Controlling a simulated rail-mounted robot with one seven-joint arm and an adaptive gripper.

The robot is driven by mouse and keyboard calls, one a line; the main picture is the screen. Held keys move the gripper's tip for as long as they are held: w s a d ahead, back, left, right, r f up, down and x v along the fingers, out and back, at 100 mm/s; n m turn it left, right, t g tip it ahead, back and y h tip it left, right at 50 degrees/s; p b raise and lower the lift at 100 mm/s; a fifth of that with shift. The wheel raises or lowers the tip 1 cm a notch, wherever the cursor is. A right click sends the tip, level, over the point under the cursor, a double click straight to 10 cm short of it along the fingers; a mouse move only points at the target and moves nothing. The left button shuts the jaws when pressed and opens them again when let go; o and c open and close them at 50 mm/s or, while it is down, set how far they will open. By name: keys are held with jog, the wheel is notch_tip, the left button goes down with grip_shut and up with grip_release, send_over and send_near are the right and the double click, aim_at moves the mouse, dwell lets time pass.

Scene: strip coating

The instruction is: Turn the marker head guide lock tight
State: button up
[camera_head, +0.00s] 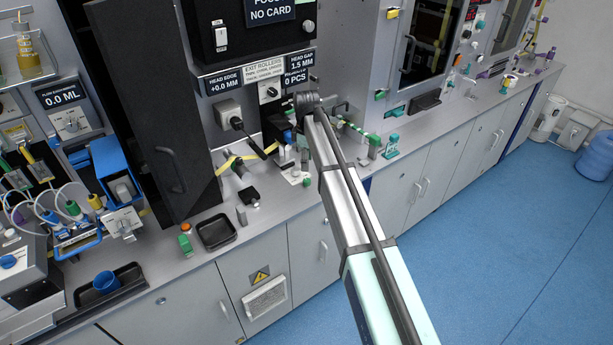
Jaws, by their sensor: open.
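My arm reaches up from the bottom of the view to the front of the coating machine. My gripper (308,102) is at its dark far end, in front of the machine face, and is open. Its fingers are small and hard to make out against the dark parts there. A dark head unit (279,128) with a bit of blue stands just left of my arm, partly hidden by it. I cannot clearly pick out the marker head guide lock. Signs above read head edge +0.0 mm (223,82) and head gap 1.5 mm (300,62).
A black lever (240,125) sticks out of a grey box on the machine face. A yellow strip (236,160) runs low along the front. An open dark door (150,90) stands at left. A black tray (216,232) and small blocks lie on the counter (262,222).

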aim_at(307, 180)
notch_tip(307, 180, down, 8)
jog(key=shift+f+p, duration=0.25)
jog(key=shift+p, duration=0.55)
jog(key=shift+c, duration=0.3)
grip_shut()
